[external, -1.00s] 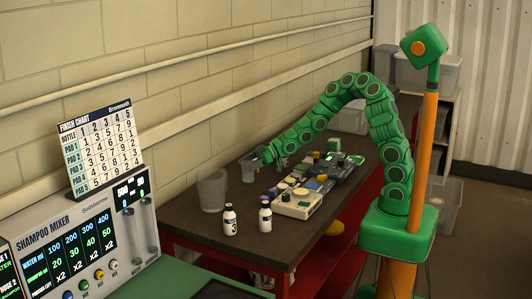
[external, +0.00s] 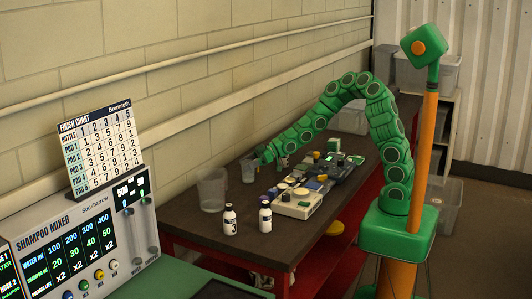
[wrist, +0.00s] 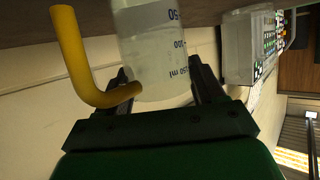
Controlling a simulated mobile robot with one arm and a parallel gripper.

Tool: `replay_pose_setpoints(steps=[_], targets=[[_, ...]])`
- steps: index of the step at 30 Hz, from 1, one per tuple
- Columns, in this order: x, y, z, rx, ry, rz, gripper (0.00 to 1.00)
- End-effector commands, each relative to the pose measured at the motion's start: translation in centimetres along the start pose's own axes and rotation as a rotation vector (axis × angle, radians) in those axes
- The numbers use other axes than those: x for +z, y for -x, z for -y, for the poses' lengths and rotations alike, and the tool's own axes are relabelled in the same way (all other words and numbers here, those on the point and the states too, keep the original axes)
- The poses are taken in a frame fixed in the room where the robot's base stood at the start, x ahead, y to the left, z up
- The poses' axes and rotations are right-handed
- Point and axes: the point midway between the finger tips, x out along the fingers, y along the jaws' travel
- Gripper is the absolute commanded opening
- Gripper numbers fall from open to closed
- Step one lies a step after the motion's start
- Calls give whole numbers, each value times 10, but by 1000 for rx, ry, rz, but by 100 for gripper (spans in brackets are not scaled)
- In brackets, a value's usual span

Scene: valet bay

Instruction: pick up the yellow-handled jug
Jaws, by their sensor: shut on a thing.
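The yellow-handled jug (wrist: 150,25) is clear, with dark volume marks on its side. In the wrist view its yellow handle (wrist: 70,45) sticks out to the left of the jaws. My gripper (wrist: 160,78) has one dark finger on each side of the jug's body and is shut on it. In the external view the jug (external: 248,169) is small, at the wall side of the dark table, just below and left of my gripper (external: 262,158). Its handle is not clear there. I cannot tell whether its base touches the table.
A larger clear jug (external: 211,190) stands to the left on the table (external: 245,248). The wall runs close behind.

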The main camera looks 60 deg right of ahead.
Motion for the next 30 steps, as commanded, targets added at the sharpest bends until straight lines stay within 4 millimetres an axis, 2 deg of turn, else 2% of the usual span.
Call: replay_pose_setpoints(steps=[8, 30], targets=[[-13, 5, 0, 0, 3, 0, 34], [-72, 30, 1, 2, 2, -2, 34]])
